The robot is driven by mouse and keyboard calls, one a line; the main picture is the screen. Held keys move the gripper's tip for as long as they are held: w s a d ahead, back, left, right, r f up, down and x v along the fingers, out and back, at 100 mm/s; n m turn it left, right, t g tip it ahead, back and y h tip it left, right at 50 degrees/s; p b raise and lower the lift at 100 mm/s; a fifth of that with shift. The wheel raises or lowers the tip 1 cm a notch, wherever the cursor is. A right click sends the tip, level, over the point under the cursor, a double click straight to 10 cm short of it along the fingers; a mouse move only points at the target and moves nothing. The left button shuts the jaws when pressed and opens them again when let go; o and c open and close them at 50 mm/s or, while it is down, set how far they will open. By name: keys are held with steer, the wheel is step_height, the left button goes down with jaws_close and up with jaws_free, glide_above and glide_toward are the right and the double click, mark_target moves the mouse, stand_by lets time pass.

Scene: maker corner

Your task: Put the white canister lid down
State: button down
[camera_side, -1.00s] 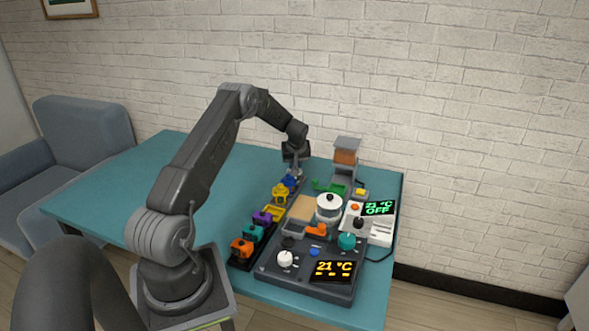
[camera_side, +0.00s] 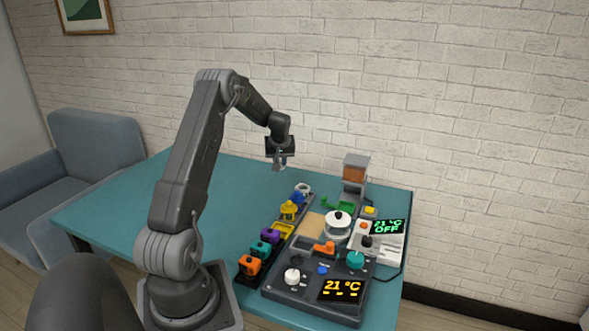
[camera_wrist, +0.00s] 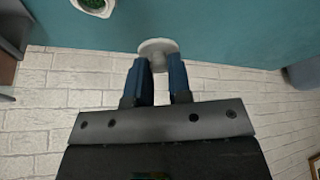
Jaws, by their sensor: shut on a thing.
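The white canister lid (camera_wrist: 158,46) is a pale round disc with a knob, held between my two blue fingertips in the wrist view. My gripper (camera_side: 280,161) is shut on it, raised above the teal table in the side view. There the lid is small and partly hidden by the fingers. The open white canister (camera_side: 303,187) stands at the far end of the row of coloured items, to the right of and below my gripper. Its white rim (camera_wrist: 104,12) and green contents show at the top left of the wrist view, apart from the lid.
The teal table (camera_side: 235,183) is clear to the left of the canister. A blue item (camera_side: 297,198) and a yellow one (camera_side: 288,211) stand just in front of it. A dispenser (camera_side: 354,172), a white pot (camera_side: 338,228) and control panels stand to the right.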

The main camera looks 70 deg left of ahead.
steer(key=s+d+f+m+t+h, duration=0.1)
steer(key=s+d+m+h, duration=0.35)
steer(key=d+m, duration=0.55)
steer(key=s+d+f+m+t+h, duration=0.1)
steer(key=s+d+f+m+h, duration=0.3)
steer(key=m, duration=1)
steer(key=shift+y, duration=0.45)
steer(key=w+d+f, duration=0.1)
steer(key=w+d, duration=0.1)
steer(key=w, duration=0.1)
steer(key=w+d+f, duration=0.2)
steer(key=w, duration=0.1)
steer(key=w+d+f, duration=0.2)
steer(key=w, duration=0.1)
steer(key=shift+d, duration=0.25)
steer(key=shift+f, duration=1.95)
steer(key=c, duration=1.1)
jaws_free()
steer(key=shift+f, duration=0.1)
steer(key=shift+o, duration=0.2)
